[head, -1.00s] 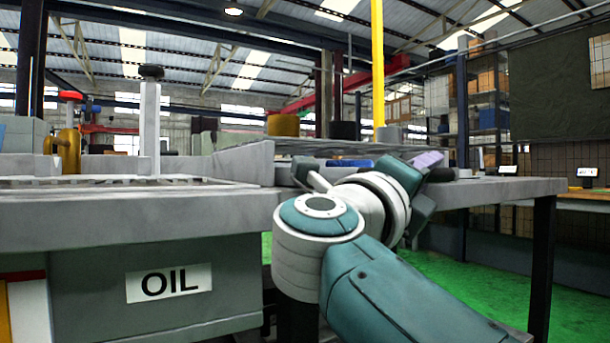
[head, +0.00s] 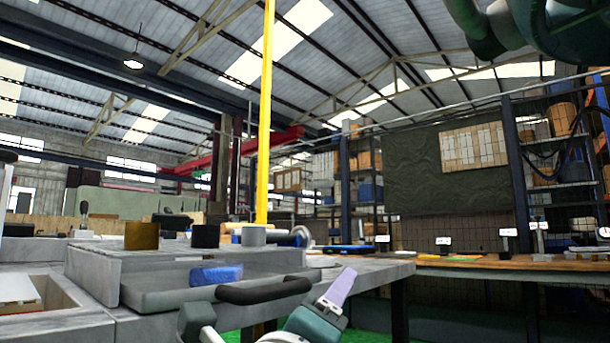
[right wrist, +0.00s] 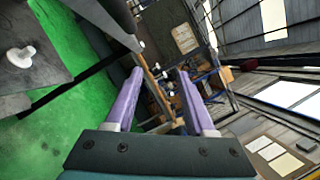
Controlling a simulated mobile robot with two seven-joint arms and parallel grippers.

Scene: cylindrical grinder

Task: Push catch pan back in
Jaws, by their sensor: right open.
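A grey shallow tray-like part (head: 150,300) stands at the lower left of the head view, with a blue block or cloth (head: 215,274) on it. I cannot tell for sure whether it is the catch pan. A black curved handle (head: 262,291) shows at its front right; what it is fixed to is hidden. My right gripper (head: 338,290) is just right of the handle, one purple finger pointing up and the other hidden. In the right wrist view my right gripper (right wrist: 159,76) is open, with nothing between its purple fingers. My left gripper is out of view.
A wooden bench (head: 480,262) runs along the right. A yellow pole (head: 265,110) rises behind. The right wrist view shows green floor (right wrist: 60,90) beside a dark grey surface.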

